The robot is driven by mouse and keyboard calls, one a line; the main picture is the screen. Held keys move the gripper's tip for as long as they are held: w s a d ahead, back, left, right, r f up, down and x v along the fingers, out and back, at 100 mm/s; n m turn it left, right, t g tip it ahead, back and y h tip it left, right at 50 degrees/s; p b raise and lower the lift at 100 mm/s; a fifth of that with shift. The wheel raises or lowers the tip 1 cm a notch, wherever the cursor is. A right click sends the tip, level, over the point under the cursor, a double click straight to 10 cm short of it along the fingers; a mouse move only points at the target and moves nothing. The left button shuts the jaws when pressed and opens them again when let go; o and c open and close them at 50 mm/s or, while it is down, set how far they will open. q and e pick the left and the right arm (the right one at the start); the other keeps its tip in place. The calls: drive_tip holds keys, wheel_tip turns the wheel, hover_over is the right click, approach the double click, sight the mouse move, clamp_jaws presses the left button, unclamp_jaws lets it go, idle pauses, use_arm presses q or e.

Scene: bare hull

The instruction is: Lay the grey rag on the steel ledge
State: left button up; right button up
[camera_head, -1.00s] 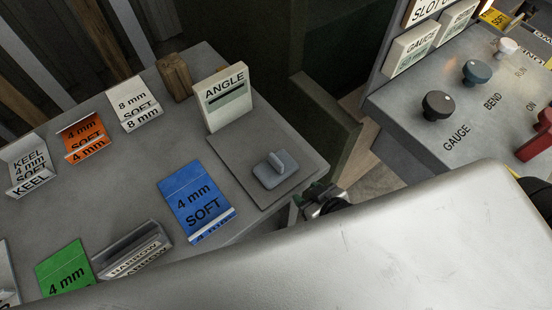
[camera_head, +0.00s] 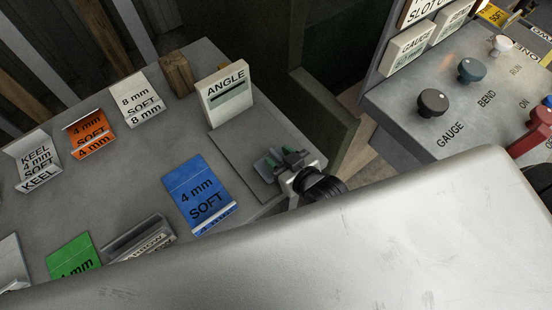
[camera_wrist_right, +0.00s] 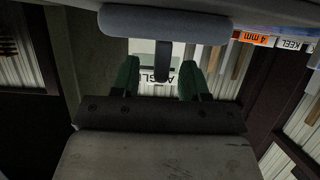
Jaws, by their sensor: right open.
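The grey rag (camera_head: 263,168) is a small blue-grey square with a raised upright tab, on a flat grey plate (camera_head: 233,155) at the right end of the bench. In the right wrist view the rag (camera_wrist_right: 165,22) shows at the top, its tab between the fingers. My right gripper (camera_head: 281,159) is over the rag, partly hiding it. Its green fingers (camera_wrist_right: 158,78) are open, one on each side of the tab, with visible gaps. I cannot tell which surface is the steel ledge. My left gripper is out of view.
An ANGLE block (camera_head: 225,96) stands close behind the plate. A blue card (camera_head: 198,190) lies to its left. Several labelled cards and a wooden block (camera_head: 176,74) are further left. A knobbed console (camera_head: 420,125) is at right, across a gap.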

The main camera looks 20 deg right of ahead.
drive_tip(key=shift+x, duration=1)
drive_tip(key=shift+s, duration=0.1)
drive_tip(key=shift+c, duration=0.3)
clamp_jaws()
